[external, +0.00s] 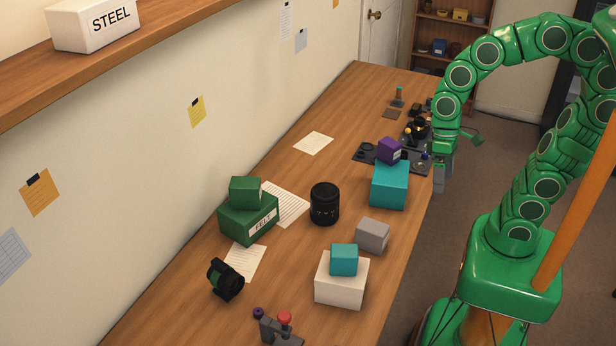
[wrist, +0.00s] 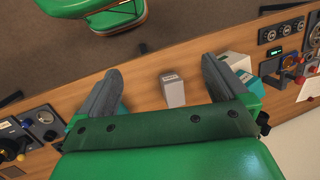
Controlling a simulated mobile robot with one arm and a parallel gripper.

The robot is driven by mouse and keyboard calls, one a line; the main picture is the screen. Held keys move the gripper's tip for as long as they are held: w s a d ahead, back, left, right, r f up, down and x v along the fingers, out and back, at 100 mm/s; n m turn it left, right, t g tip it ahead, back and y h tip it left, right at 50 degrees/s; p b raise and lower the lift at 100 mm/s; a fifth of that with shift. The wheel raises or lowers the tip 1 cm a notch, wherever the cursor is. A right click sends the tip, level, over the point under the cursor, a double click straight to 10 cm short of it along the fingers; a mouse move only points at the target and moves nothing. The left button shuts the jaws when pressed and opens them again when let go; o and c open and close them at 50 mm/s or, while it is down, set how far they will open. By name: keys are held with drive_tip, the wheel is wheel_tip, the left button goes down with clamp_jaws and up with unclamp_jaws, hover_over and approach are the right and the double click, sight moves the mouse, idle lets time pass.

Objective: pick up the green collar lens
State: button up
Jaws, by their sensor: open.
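A black lens with a green collar (external: 226,280) rests tilted on a dark support on the bench's near left side in the external view. A second black lens (external: 325,203) stands upright near the middle of the bench. I cannot make out either lens in the wrist view. My gripper (external: 442,176) hangs by the right edge of the bench, farther back than both lenses and well apart from them. In the wrist view my gripper (wrist: 162,70) is open, with nothing held between its fingers. A grey block (wrist: 174,88) shows beyond them.
On the bench (external: 175,262) stand green felt boxes (external: 248,222), a teal box (external: 390,186) with a purple box (external: 389,151), a grey block (external: 372,235), and a white box (external: 340,282) under a teal one. Dark equipment (external: 418,128) fills the far right. A shelf (external: 130,25) overhangs the upper left.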

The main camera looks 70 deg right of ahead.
drive_tip(key=w+a+f+m+y, duration=0.2)
drive_tip(key=w+a+m+y, duration=0.6)
drive_tip(key=w+a, duration=1.6)
drive_tip(key=m+t+y, duration=0.2)
drive_tip(key=m+t, duration=0.3)
drive_tip(key=m, duration=0.7)
approach(221, 283)
drive_tip(key=shift+w+d+f+x, duration=0.2)
drive_tip(key=shift+f+x, duration=0.1)
drive_tip(key=shift+x, duration=1.4)
drive_tip(key=shift+w+d+f+x, duration=0.15)
drive_tip(key=shift+f+x, duration=0.15)
drive_tip(key=shift+x, duration=1.35)
drive_tip(key=shift+w+d+f+x, duration=0.2)
drive_tip(key=shift+f+x, duration=0.1)
drive_tip(key=shift+x, duration=1.4)
drive_tip(key=shift+c, duration=0.3)
drive_tip(key=c, duration=0.9)
